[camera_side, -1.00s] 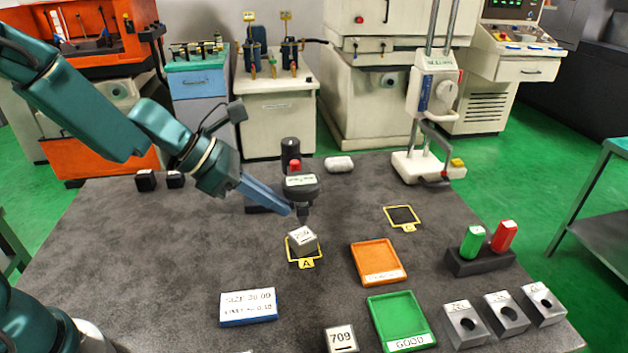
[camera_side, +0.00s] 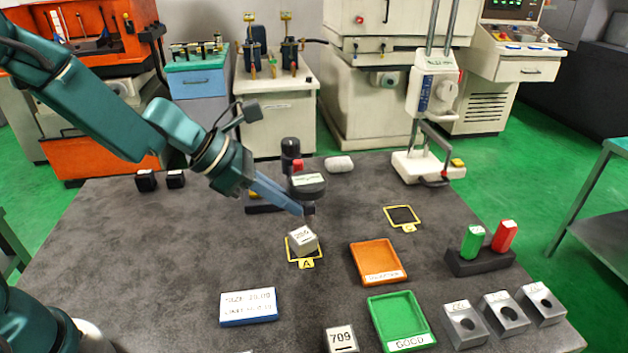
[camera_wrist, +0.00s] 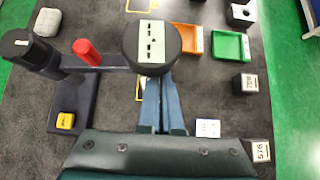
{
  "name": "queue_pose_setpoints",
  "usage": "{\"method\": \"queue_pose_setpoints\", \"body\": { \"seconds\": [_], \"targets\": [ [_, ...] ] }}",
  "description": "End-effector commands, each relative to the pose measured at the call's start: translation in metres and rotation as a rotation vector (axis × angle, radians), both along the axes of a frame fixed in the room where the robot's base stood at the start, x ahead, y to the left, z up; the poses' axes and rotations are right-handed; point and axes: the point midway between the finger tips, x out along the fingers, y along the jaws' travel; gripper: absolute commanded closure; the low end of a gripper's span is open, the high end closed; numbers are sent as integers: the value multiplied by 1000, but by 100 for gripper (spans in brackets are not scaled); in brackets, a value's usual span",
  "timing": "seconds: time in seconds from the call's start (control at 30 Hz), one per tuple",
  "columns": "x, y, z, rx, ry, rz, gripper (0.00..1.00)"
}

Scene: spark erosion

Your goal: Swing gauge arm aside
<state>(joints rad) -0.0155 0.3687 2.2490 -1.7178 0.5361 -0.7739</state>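The gauge stands at the back middle of the table, with a black column (camera_side: 290,148), a red knob (camera_side: 297,165) and an arm ending in a round dark head (camera_side: 307,187) with a pale label. In the wrist view the head (camera_wrist: 168,40) covers my fingertips, and the red knob (camera_wrist: 87,51) is to its left. My gripper (camera_side: 300,211) has its blue fingers close together, with nothing seen between them. They are against or very near the head's left side; contact is hidden. A grey labelled block (camera_side: 303,239) sits tilted on yellow-outlined pad A (camera_side: 305,263), below and in front of the head.
An orange tray (camera_side: 378,262) and a green tray (camera_side: 401,321) lie right of the block. Pad C (camera_side: 402,216) is empty. A white height gauge (camera_side: 428,165) stands at back right. A rack (camera_side: 481,262) holds green and red pieces. The table's left middle is clear.

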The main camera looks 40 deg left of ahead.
Motion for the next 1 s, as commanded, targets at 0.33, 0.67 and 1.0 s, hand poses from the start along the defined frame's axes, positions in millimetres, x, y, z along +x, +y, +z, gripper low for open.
{"method": "queue_pose_setpoints", "body": {
  "seconds": [0.33,0.67,1.0],
  "targets": [
    [24,-29,-1,0,1,-8,100],
    [65,-57,-1,1,-1,112,100],
    [105,-65,0,1,-4,387,100]
  ]
}}
